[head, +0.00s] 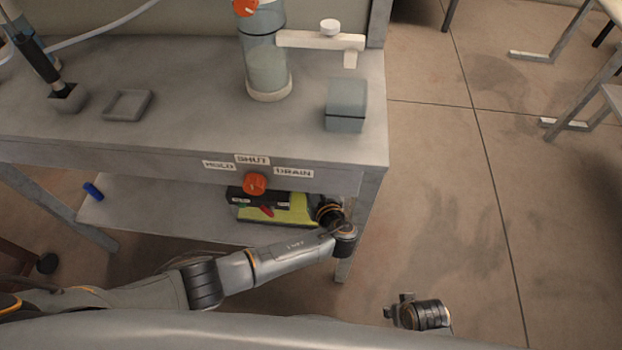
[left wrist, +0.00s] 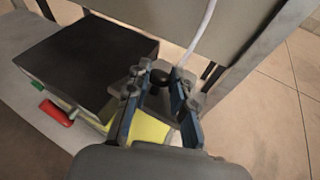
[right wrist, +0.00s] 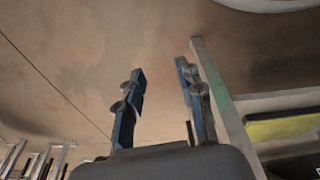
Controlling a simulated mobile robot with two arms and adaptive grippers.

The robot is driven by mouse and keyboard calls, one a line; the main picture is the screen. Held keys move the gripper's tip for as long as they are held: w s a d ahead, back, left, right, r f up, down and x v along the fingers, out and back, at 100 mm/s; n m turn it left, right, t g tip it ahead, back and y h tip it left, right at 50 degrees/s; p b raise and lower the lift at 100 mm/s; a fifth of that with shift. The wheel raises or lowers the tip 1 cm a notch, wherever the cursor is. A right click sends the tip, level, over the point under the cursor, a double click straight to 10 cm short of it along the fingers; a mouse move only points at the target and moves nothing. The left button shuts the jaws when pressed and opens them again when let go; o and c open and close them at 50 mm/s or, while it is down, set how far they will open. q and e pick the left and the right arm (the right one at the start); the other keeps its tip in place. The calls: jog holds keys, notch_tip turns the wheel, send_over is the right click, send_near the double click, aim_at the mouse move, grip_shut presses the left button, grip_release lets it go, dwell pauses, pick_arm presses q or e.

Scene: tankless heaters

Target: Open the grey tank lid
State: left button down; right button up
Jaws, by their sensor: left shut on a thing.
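The grey tank lid (left wrist: 128,76) shows in the left wrist view as a grey plate with a black knob (left wrist: 160,77), beside a dark box and above a yellow-green body (left wrist: 150,130). My left gripper (left wrist: 167,83) has its blue fingers on either side of the knob and is shut on it. Whether the lid is raised cannot be told. In the head view the left gripper (head: 328,208) is under the bench top at the right end of the yellow-green unit (head: 285,212), and hides the lid. My right gripper (right wrist: 158,72) is open and empty over the floor.
The bench top (head: 190,120) overhangs the lower shelf (head: 140,218). An orange knob (head: 254,183) with labels is on the bench's front edge. A bench leg (right wrist: 215,90) stands beside my right gripper. A white tube (left wrist: 200,30) hangs near the lid.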

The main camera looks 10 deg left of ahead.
pick_arm(q)
jog(key=shift+w+r, duration=0.35)
jog(key=shift+r, duration=0.05)
pick_arm(e)
jog(key=shift+s+f, duration=0.25)
jog(key=shift+f, duration=0.25)
jog(key=shift+s+f, duration=0.2)
jog(key=shift+f, duration=0.3)
